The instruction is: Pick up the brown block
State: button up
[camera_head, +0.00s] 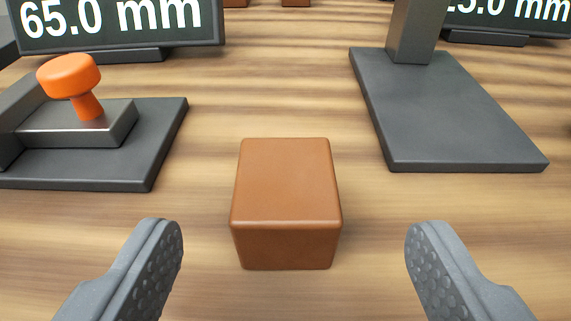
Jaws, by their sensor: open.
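The brown block (286,190) sits upright on the wooden table, near the middle of the view. Its top and front face show. My gripper (293,240) is open, with one grey dimpled finger at the lower left and one at the lower right. The block lies in line with the gap between the fingers, and clear table shows on both sides of it. Neither finger touches it.
A dark base with an orange knob (70,75) stands at the left. A dark plate (450,115) with a grey post stands at the right. Display signs (120,22) reading in mm stand behind. Brown pieces show at the top edge. The wooden table (280,90) is clear behind the block.

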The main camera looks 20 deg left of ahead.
aim_at(286, 212)
jog(key=x, duration=0.2)
jog(key=b+x, duration=0.1)
jog(key=x, duration=0.2)
jog(key=shift+s+a+f, duration=0.1)
jog(key=shift+s+f, duration=0.1)
jog(key=shift+f, duration=0.2)
jog(key=shift+w+a, duration=0.1)
jog(key=shift+w, duration=0.3)
jog(key=c, duration=1.2)
